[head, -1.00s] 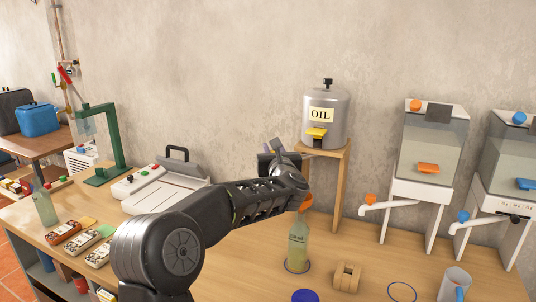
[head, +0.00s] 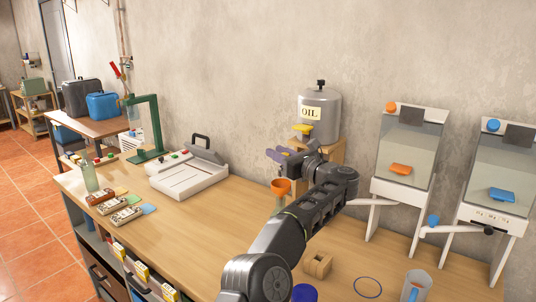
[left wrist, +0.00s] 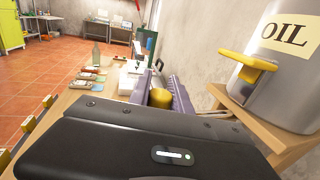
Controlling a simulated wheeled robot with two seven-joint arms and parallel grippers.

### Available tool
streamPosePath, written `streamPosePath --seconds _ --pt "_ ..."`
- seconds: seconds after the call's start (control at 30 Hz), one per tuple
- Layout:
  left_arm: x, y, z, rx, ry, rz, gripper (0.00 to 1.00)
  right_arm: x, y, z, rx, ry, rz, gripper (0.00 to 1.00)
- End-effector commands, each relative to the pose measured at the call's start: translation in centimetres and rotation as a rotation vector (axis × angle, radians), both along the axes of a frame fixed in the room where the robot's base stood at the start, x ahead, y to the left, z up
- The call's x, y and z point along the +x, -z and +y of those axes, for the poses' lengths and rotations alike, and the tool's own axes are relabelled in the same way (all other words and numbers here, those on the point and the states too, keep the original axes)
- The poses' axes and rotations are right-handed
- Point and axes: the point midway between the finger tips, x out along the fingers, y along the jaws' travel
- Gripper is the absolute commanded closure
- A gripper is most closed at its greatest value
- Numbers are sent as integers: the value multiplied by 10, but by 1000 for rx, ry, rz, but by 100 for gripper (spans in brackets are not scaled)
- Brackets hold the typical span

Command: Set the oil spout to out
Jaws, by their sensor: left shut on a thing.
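The grey oil tank (head: 320,118), labelled OIL, stands on a wooden stand. Its yellow spout (head: 302,130) sticks out at the front, below the label; it also shows in the left wrist view (left wrist: 247,62). My left gripper (head: 277,156) is just below and left of the spout, apart from it, its fingers pointing left. In the left wrist view, a yellow cylindrical piece (left wrist: 160,98) sits between the purple-grey fingers, which are shut on it. This piece is hidden in the head view. My right gripper is out of view.
An orange funnel (head: 280,186) on a bottle stands close under my left gripper. The wooden stand (head: 330,151) is right beside my wrist. A white tray machine (head: 189,178) lies to the left. Two clear tanks (head: 408,160) stand at the right. The middle bench top (head: 200,215) is clear.

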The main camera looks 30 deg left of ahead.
Motion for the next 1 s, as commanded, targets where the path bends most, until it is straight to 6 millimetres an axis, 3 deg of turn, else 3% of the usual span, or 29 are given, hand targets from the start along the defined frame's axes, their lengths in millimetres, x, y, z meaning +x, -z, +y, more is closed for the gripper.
streamPosePath --seconds 0.47,0.5,0.73,1.0 --pt "-1 -1 -8 1 -7 0 100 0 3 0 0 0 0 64" --pt "0 -1 -8 1 -7 0 73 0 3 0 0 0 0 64" --pt "0 0 -8 1 -7 0 55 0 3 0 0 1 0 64" --pt "-1 0 -8 1 -7 0 54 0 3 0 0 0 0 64"
